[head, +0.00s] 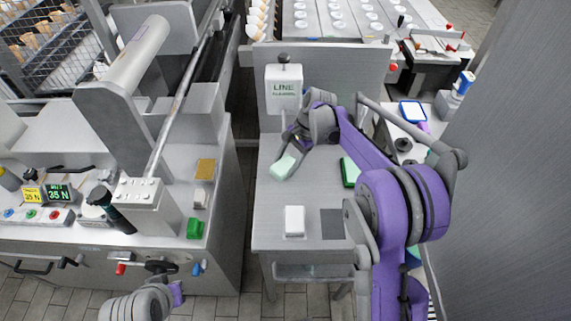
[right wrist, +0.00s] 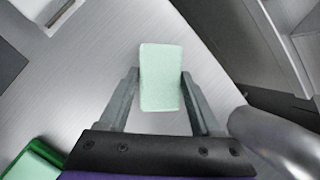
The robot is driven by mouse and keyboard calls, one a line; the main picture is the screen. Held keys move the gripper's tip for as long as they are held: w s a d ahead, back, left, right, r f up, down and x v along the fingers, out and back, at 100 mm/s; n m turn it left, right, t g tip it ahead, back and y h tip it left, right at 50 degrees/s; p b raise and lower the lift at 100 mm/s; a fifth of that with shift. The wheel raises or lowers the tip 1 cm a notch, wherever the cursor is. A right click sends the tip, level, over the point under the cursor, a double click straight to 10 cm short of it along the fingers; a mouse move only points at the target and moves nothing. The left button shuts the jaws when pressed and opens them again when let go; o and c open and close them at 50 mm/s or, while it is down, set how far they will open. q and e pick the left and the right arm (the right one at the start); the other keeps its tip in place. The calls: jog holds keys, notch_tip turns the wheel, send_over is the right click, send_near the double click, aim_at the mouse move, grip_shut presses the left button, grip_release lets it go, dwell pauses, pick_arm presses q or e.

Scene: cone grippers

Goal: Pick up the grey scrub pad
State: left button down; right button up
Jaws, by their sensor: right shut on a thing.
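My right gripper (head: 293,151) is shut on a pale mint-green block (head: 284,168) over the steel table (head: 272,195). In the right wrist view, the block (right wrist: 161,78) sits between the two fingers (right wrist: 160,88) and sticks out past their tips. I cannot tell whether it touches the table. A flat dark grey square (head: 332,224), which may be the grey scrub pad, lies near the table's front, apart from the gripper. It also shows at the left edge of the right wrist view (right wrist: 8,62). My left gripper's fingers do not show; only part of my left arm is in view.
A white block (head: 294,221) stands left of the grey square. A green item (head: 349,172) lies right of the held block, partly behind my right arm. A machine bench (head: 222,215) is to the left, across a gap.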

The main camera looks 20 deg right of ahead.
jog(key=shift+r, duration=0.3)
jog(key=shift+d+r, duration=0.2)
jog(key=d, duration=0.5)
jog(key=w+d, duration=0.1)
jog(key=d, duration=0.2)
jog(key=r, duration=1.4)
jog(key=shift+a+p, duration=0.2)
jog(key=shift+p, duration=0.1)
jog(key=shift+f, duration=0.1)
jog(key=o, duration=0.9)
jog(key=c, duration=0.7)
jog(key=shift+o, duration=0.2)
jog(key=shift+s+f, duration=0.1)
jog(key=shift+s, duration=0.05)
